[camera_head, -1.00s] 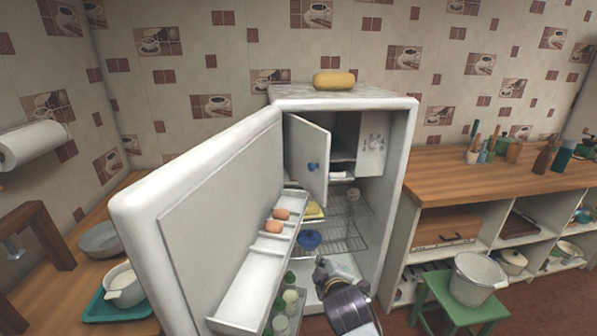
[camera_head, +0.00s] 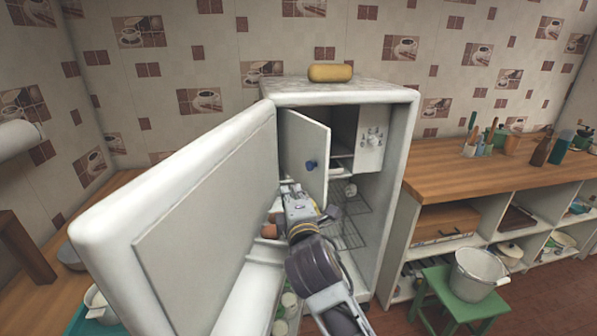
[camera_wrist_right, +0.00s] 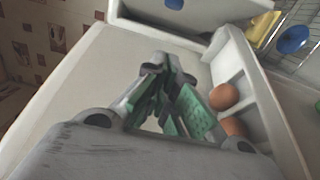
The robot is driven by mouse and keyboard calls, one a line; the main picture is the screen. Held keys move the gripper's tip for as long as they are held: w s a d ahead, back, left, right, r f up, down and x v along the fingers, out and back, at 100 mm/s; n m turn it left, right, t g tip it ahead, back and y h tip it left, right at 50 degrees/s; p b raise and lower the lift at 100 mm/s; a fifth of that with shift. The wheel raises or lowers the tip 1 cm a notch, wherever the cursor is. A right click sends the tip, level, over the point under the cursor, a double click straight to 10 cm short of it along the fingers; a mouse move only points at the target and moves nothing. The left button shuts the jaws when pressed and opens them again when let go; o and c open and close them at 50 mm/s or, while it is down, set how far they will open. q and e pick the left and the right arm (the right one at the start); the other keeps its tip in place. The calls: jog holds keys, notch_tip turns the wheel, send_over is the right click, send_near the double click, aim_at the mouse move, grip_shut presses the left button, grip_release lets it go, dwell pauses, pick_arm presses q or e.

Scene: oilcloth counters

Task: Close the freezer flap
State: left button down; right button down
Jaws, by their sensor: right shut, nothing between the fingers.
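The freezer flap (camera_head: 299,148) is a white panel with a blue knob (camera_head: 310,165). It stands ajar at the upper left inside the open fridge (camera_head: 395,150), swung outward, with part of the dark compartment showing to its right. In the right wrist view the flap (camera_wrist_right: 200,17) and its knob (camera_wrist_right: 174,4) are cut by the top edge. My right gripper (camera_head: 292,190) is just below the flap, near the inner side of the fridge door. Its green-padded fingers (camera_wrist_right: 168,75) are together and empty in the wrist view. My left gripper is out of view.
The fridge door (camera_head: 205,195) stands wide open at left; its shelf holds eggs (camera_wrist_right: 222,97). Wire racks (camera_head: 350,225) lie below the compartment, with a blue bowl (camera_wrist_right: 292,39) on one. A yellow loaf-like thing (camera_head: 331,73) rests on top. A wooden counter (camera_head: 480,168) is at right.

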jog(key=shift+w, duration=0.15)
